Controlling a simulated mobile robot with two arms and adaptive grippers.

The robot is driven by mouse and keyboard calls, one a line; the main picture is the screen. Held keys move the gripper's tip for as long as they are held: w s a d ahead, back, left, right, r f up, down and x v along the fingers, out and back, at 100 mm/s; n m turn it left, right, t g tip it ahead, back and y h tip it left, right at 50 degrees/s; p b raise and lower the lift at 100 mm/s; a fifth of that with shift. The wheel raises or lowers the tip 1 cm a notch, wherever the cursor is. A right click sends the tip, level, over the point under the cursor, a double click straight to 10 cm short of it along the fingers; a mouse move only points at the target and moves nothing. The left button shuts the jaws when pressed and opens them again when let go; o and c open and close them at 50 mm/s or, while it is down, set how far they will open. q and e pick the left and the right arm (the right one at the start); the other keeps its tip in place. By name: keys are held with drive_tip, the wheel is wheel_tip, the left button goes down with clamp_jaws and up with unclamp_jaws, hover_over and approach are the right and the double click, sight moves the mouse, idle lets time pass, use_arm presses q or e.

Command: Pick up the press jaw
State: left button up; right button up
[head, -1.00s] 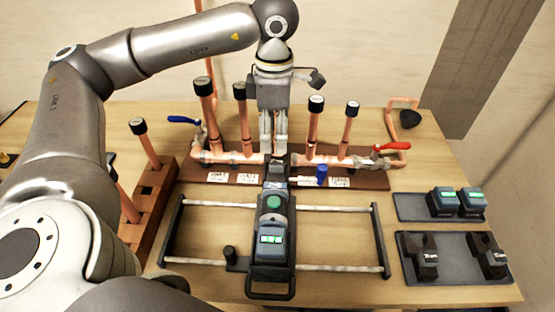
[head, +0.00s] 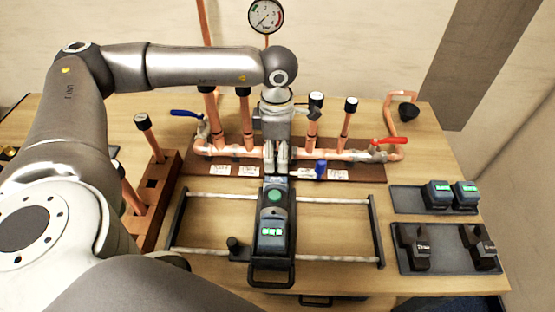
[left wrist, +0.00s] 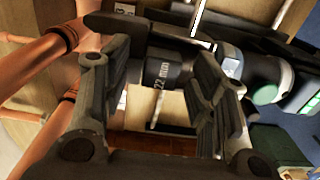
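The press tool (head: 272,228) lies on a frame with two pale rails at the middle of the table, its head end toward the pipes. A dark press jaw marked "22 mm" (left wrist: 160,80) sits at that end in the left wrist view. My left gripper (head: 276,166) points down over this end in the head view and hides most of the jaw there. In the left wrist view my fingers (left wrist: 165,98) are apart, one on each side of the jaw. Some gap shows beside it; I cannot tell whether either finger touches. My right gripper is not in view.
Copper pipes (head: 246,125) with black caps stand on a brown board (head: 235,172) just behind my gripper. A wooden block (head: 158,200) holds more pipes at left. At right, one tray (head: 405,262) holds two dark jaws and another (head: 405,203) holds two batteries.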

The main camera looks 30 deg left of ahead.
use_arm(q)
drive_tip(key=shift+r, duration=0.1)
drive_tip(key=c, duration=1)
